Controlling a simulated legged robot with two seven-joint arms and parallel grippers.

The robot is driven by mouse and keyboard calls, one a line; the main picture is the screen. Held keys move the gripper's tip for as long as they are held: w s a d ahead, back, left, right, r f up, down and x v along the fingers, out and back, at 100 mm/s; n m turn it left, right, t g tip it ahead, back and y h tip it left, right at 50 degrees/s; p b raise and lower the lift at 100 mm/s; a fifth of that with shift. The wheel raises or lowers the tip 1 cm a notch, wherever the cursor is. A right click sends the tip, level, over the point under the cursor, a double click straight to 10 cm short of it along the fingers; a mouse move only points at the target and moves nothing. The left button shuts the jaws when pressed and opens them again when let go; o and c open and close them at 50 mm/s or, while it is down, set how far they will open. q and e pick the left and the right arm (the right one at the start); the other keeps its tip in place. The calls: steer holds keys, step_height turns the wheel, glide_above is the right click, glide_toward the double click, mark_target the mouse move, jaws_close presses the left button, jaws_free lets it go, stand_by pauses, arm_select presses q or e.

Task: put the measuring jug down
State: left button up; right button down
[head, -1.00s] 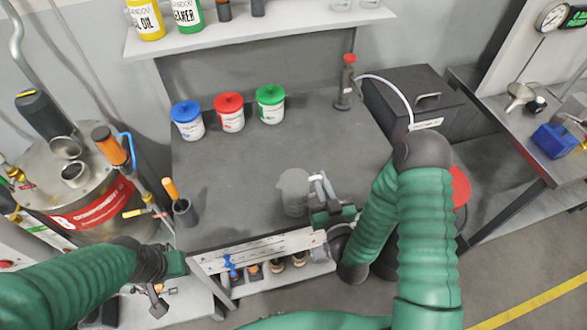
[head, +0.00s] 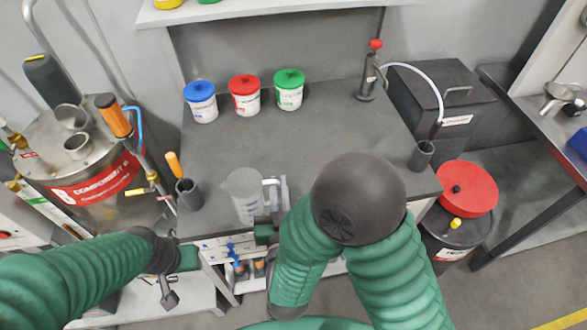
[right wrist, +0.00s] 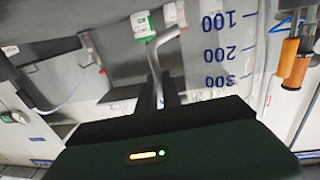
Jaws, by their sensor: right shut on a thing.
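The measuring jug (head: 243,192), clear and greyish, is over the front part of the grey worktop (head: 320,140), roughly upright. I cannot tell whether its base touches the top. My right gripper (head: 274,200) is shut on its handle, at the jug's right side. In the right wrist view the jug (right wrist: 240,25) shows blue marks 100, 200 and 300, upside down, with the bent handle (right wrist: 158,60) beside them. My left gripper (head: 168,285) hangs low at the left, away from the jug; its fingers are too unclear to judge.
Blue (head: 200,103), red (head: 245,97) and green (head: 289,92) lidded tubs stand at the back. A dark cup (head: 188,194) with an orange-handled tool is left of the jug. Another dark cup (head: 421,155) stands at the right edge. The worktop's middle is clear.

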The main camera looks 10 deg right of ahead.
steer(key=w+d+f+b, duration=0.1)
steer(key=w+d+b, duration=0.1)
steer(key=w, duration=0.2)
steer(key=w+d+f+b, duration=0.1)
steer(key=w+d+f, duration=0.1)
steer(key=w, duration=0.3)
steer(key=w+d+f+b, duration=0.2)
steer(key=w+d, duration=0.1)
steer(key=w, duration=0.2)
steer(key=shift+w+f+b, duration=0.1)
steer(key=shift+w+b, duration=0.05)
steer(key=shift+b, duration=0.2)
steer(key=c, duration=1.5)
jaws_free()
steer(key=shift+s, duration=0.2)
